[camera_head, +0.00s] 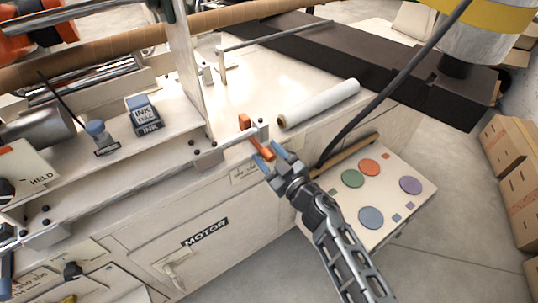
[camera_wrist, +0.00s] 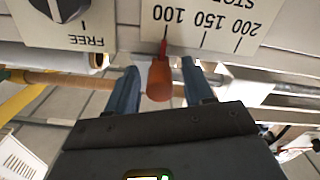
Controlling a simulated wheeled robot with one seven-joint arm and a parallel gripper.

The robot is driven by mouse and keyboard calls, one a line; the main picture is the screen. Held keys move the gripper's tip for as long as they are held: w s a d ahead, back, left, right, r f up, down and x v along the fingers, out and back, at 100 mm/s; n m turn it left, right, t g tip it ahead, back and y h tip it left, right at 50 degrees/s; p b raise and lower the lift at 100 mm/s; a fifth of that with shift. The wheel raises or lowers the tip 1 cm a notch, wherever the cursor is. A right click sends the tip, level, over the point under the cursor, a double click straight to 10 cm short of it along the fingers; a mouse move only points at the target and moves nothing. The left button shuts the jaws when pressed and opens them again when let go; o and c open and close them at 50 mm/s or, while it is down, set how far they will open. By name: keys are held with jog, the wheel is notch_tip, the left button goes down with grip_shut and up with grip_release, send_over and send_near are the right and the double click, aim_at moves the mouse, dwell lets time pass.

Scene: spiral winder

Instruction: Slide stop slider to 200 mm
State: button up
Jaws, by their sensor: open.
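The stop slider has an orange handle (camera_wrist: 160,80) with a red pointer. In the wrist view the pointer lines up with the 100 mark on the white scale plate (camera_wrist: 224,36). The 150 and 200 marks lie to the right of it. In the head view the orange slider (camera_head: 258,142) sits at the machine's front edge. My gripper (camera_head: 272,156) is at the slider's near end. In the wrist view the blue fingers of my gripper (camera_wrist: 160,90) are open, one on each side of the handle, with visible gaps.
A knob plate marked FREE (camera_wrist: 62,20) is left of the scale. A white roll (camera_head: 318,104) lies on the machine top beyond the slider. A board with coloured discs (camera_head: 368,190) is to the right. An ink box (camera_head: 143,113) stands on the left.

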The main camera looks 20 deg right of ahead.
grip_shut()
dwell(0.4)
